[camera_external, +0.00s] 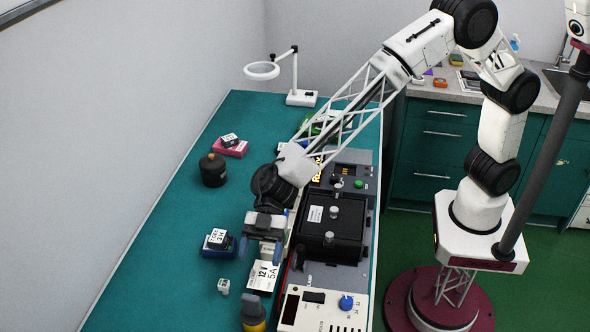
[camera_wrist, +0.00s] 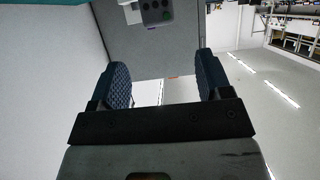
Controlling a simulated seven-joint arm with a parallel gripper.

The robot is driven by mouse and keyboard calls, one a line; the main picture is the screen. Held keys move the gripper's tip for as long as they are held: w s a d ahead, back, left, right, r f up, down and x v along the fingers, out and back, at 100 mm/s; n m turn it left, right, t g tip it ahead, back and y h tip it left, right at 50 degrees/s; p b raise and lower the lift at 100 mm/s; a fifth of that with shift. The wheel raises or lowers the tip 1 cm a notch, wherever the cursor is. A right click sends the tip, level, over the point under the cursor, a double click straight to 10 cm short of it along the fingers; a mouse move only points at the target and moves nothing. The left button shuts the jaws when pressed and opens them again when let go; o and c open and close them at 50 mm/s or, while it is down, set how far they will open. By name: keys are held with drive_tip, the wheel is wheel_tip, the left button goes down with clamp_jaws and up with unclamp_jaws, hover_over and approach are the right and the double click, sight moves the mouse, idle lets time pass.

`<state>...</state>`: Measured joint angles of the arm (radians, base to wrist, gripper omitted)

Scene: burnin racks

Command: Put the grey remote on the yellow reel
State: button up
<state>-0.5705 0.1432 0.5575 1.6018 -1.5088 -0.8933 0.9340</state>
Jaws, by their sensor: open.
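My gripper (camera_external: 261,251) hangs over the left side of the green bench, fingers apart, with nothing seen between them. Its two dark blue fingers also show open and empty in the wrist view (camera_wrist: 162,65). A yellow round thing (camera_external: 256,327), perhaps the yellow reel, stands at the bottom edge of the external view, partly cut off. A dark grey piece (camera_external: 253,310) sits at its top; I cannot tell whether it is part of it or a separate thing. It is below my gripper in the picture, apart from it. I cannot make out the grey remote for sure.
A black-lidded unit (camera_external: 329,226) and a power supply with a blue knob (camera_external: 346,302) line the bench's right side. A blue box (camera_external: 217,249), a black round pot (camera_external: 213,170) and a crimson block (camera_external: 231,149) stand left. The bench (camera_external: 165,235) is bare further left.

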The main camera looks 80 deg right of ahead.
idle(0.6)
drive_tip(key=w+d+r+m+t+h, duration=0.25)
drive_tip(key=d+r+t, duration=0.3)
drive_tip(key=d, duration=0.55)
drive_tip(key=w+d+r+m+t+h, duration=0.2)
drive_tip(key=w+d+r+m+t, duration=0.15)
drive_tip(key=d+r, duration=0.5)
drive_tip(key=s+d+r+m+t+h, duration=0.1)
drive_tip(key=s+d+m+h, duration=0.25)
drive_tip(key=d, duration=0.75)
drive_tip(key=s+d+r+m+t+h, duration=0.1)
drive_tip(key=s+d+m+h, duration=0.2)
drive_tip(key=d, duration=0.8)
drive_tip(key=s+d+f+m+g+h, duration=0.1)
drive_tip(key=s+d+m+g+h, duration=0.2)
drive_tip(key=s+d, duration=1.2)
drive_tip(key=s+d+f+m+g, duration=0.1)
drive_tip(key=s+f+g, duration=0.1)
drive_tip(key=s, duration=0.9)
drive_tip(key=s+d+f+m+g, duration=0.1)
drive_tip(key=s+d+f+g, duration=0.1)
drive_tip(key=s, duration=0.9)
drive_tip(key=shift+s+d+f+m+g+y, duration=0.2)
drive_tip(key=shift+d+f+m+g+y, duration=0.15)
drive_tip(key=shift+g, duration=0.35)
